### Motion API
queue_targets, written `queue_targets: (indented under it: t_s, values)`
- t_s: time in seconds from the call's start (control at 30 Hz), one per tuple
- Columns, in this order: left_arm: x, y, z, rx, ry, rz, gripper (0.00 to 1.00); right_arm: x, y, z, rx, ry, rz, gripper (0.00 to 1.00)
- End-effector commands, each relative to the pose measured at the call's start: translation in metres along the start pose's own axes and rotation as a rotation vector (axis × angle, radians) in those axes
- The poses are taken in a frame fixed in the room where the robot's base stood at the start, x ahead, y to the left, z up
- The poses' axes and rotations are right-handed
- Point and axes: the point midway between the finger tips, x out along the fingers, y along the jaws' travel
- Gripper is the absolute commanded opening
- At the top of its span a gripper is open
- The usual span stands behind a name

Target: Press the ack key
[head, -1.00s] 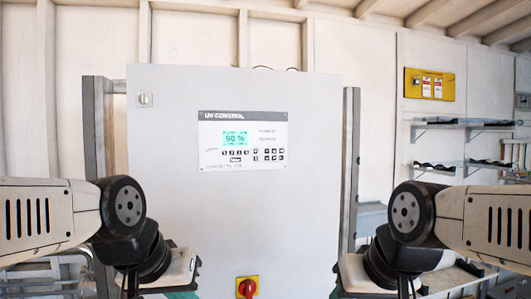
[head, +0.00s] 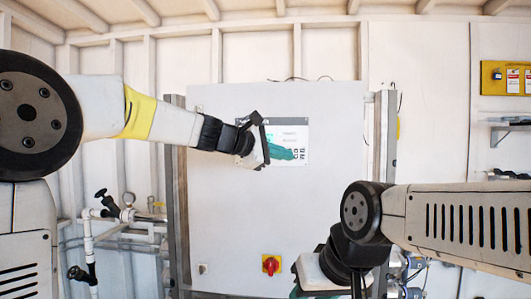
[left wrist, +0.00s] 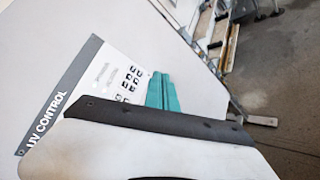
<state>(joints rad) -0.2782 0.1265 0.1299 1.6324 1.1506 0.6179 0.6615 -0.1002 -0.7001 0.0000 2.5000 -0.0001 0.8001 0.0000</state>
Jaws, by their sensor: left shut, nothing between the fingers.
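The UV control panel (head: 297,133) is a pale plate with a dark header on the grey cabinet door. My left gripper (head: 294,154) is in front of it, its teal fingers shut and empty, hiding the display and many keys. In the left wrist view, the header reads UV CONTROL (left wrist: 48,122), and small dark keys (left wrist: 129,86) show beside the teal fingers (left wrist: 163,92). The key labels are too small to read, so I cannot tell which is the ack key or whether the fingertips touch the panel. My right gripper (head: 296,292) barely shows at the bottom edge.
The cabinet door (head: 235,225) is broad and flat, with a red and yellow rotary switch (head: 271,265) low on it. Grey posts (head: 179,200) flank the cabinet. Pipes with valves and a gauge (head: 127,199) stand at the left. A yellow board (head: 505,78) hangs at the right.

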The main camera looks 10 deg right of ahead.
Motion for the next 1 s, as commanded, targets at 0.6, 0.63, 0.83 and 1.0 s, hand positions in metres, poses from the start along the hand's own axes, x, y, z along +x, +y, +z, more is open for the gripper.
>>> queue_targets:
  t_s: [0.6,0.63,0.83,1.0]
  values:
    - [0.014,0.01,-0.004,-0.035,-0.014,0.012,0.0,0.0,0.0,0.0,0.0,0.0,0.0,0.37]
    - [0.016,0.012,-0.005,-0.035,-0.014,0.013,0.0,0.0,0.0,0.0,0.0,0.0,0.0,0.37]
    - [0.036,0.026,-0.02,-0.034,-0.013,0.014,0.0,0.0,0.0,0.0,0.0,0.0,0.0,0.37]
    - [0.052,0.037,-0.032,-0.034,-0.014,0.012,0.0,0.0,0.0,0.0,0.0,0.0,0.0,0.37]
